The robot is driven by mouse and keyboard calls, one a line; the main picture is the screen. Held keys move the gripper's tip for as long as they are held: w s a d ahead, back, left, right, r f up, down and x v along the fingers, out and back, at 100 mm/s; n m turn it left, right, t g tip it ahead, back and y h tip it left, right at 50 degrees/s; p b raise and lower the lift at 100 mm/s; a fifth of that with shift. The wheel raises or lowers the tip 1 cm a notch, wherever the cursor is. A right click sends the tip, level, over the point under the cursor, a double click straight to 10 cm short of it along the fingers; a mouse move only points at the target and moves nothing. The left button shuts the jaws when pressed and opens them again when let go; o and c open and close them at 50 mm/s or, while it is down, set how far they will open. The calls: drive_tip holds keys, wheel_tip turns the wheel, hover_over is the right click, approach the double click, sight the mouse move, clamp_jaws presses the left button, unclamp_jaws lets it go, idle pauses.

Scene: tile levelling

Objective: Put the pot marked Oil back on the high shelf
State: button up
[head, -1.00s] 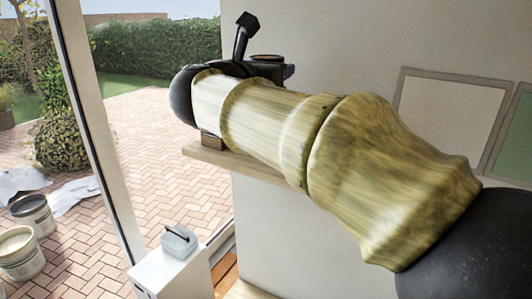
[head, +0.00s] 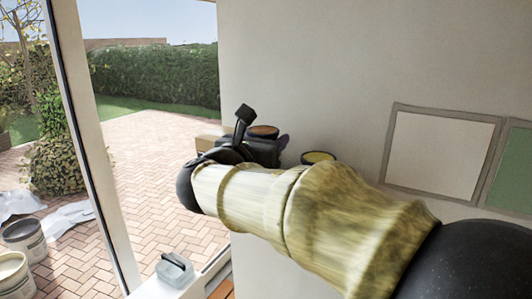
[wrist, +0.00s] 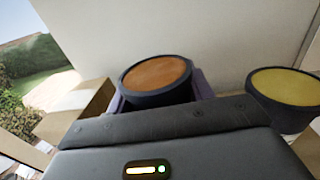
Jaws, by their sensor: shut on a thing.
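A dark pot with an orange-brown top (head: 263,131) is held in my gripper (head: 276,143), at the far end of my arm. In the wrist view the same pot (wrist: 157,74) stands about upright between the purple fingers (wrist: 158,98). No marking on it can be read, so I cannot tell from the label that it is the Oil pot. The high shelf is hidden behind my arm and gripper. Whether the pot's base touches the shelf cannot be seen.
A dark pot with a yellow top (head: 318,157) is close on the right, and a cardboard box (wrist: 72,112) is close on the left. The plain wall (head: 330,70) is behind. A door frame (head: 92,150) stands at left, with a clear plastic container (head: 174,268) low beside it.

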wheel_tip(320, 180, down, 3)
drive_tip(key=shift+f+p, duration=0.1)
drive_tip(key=shift+p, duration=0.35)
drive_tip(key=shift+f, duration=0.15)
drive_tip(key=o, duration=1.1)
drive_tip(key=b+v, duration=0.5)
drive_tip(key=v, duration=0.7)
